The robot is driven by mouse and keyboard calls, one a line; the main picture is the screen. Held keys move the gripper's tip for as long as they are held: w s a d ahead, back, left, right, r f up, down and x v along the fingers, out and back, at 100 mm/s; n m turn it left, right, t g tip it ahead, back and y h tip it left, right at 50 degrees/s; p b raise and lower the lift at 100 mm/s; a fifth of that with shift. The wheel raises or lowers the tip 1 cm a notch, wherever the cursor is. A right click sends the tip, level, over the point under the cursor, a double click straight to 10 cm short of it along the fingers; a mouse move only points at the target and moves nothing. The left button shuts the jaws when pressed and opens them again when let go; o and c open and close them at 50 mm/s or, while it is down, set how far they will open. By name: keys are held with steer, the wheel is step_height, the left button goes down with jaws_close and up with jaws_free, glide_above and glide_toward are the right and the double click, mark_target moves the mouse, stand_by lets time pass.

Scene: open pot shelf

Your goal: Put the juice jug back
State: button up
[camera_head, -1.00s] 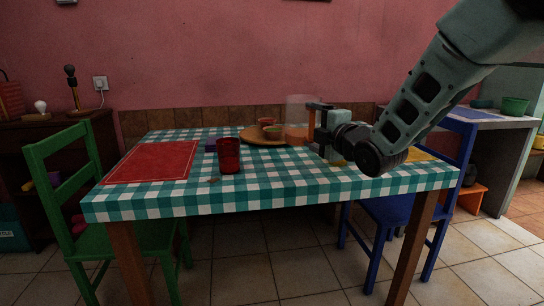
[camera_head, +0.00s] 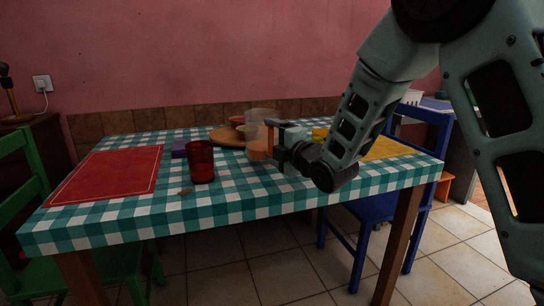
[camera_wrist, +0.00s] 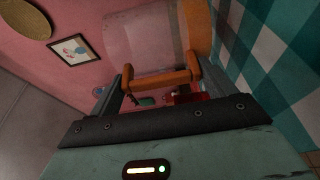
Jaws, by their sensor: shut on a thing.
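The juice jug (camera_head: 261,117) is clear with orange juice in its lower part and an orange handle. My gripper (camera_head: 276,138) is shut on the handle, from the jug's right side. In the wrist view the jug (camera_wrist: 150,42) lies ahead of the fingers, and my gripper (camera_wrist: 160,79) has the orange handle between its fingertips. The jug looks upright, low over or on the checked table (camera_head: 232,198). I cannot tell whether its base touches the cloth.
A dark red cup (camera_head: 201,162) stands left of the jug. A round wooden board (camera_head: 222,138) with small bowls (camera_head: 237,121) is behind it. A red placemat (camera_head: 105,174) is at left, a yellow one (camera_head: 395,149) at right. A blue chair (camera_head: 372,218) stands at the table's right.

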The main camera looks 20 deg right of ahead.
steer(key=shift+f+b, duration=0.35)
steer(key=shift+f, duration=1.1)
steer(key=shift+f, duration=0.2)
steer(key=o, duration=1.4)
steer(key=shift+c, duration=0.2)
steer(key=shift+r, duration=0.2)
steer(key=b+v, duration=0.4)
steer(key=v, duration=0.8)
steer(key=shift+b, duration=0.3)
